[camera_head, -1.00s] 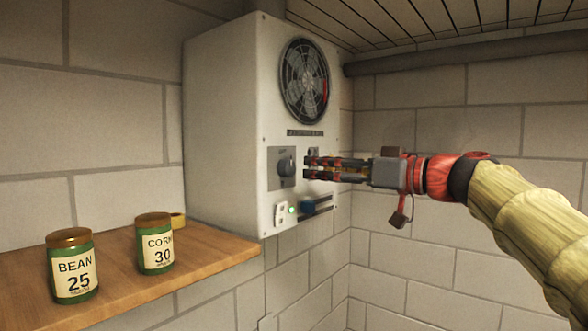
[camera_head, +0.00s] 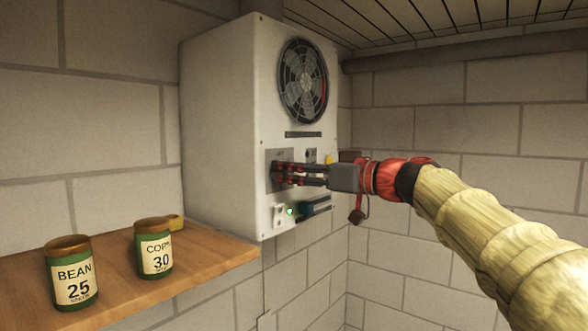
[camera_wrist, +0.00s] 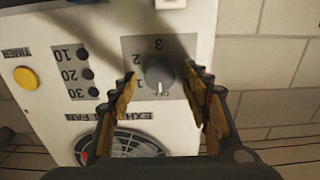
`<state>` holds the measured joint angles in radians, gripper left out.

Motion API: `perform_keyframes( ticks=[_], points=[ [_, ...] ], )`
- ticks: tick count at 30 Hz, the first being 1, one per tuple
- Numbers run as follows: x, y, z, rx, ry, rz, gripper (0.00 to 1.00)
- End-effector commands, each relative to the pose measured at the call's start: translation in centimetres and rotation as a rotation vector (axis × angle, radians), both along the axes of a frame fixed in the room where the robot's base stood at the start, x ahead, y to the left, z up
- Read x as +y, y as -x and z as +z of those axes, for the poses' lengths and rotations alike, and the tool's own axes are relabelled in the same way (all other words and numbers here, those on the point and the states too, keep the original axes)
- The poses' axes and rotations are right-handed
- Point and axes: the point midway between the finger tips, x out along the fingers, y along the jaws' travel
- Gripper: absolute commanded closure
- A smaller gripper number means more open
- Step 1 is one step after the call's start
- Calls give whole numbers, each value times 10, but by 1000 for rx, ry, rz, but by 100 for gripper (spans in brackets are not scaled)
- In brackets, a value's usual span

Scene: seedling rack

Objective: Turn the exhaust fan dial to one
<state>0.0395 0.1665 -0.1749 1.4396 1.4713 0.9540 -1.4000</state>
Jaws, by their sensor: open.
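The exhaust fan dial (camera_wrist: 160,75) is a grey round knob on a darker grey plate (camera_wrist: 134,46) on the white fan box (camera_head: 215,120). In the wrist view, which shows the panel upside down, numbers 1, 2 and 3 surround the knob. Its white pointer mark is at the picture's bottom, by a small label, not at a number. My gripper (camera_wrist: 167,88) is open, with one finger on each side of the knob. Whether the fingers touch it I cannot tell. In the head view my gripper (camera_head: 282,174) hides the knob.
The panel also has a yellow button (camera_wrist: 26,77), timer buttons (camera_wrist: 88,74) and the fan grille (camera_head: 303,80). A switch with a green light (camera_head: 290,211) sits below. Bean (camera_head: 74,280) and corn (camera_head: 156,255) cans stand on a wooden shelf (camera_head: 215,253) at left.

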Motion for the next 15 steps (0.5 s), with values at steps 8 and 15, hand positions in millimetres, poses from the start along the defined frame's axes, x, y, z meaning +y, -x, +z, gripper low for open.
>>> perform_keyframes(
  ticks=[8,15],
  points=[
    [0,0,0,0,0,0,59],
    [0,0,0,0,0,0,73]
  ],
)
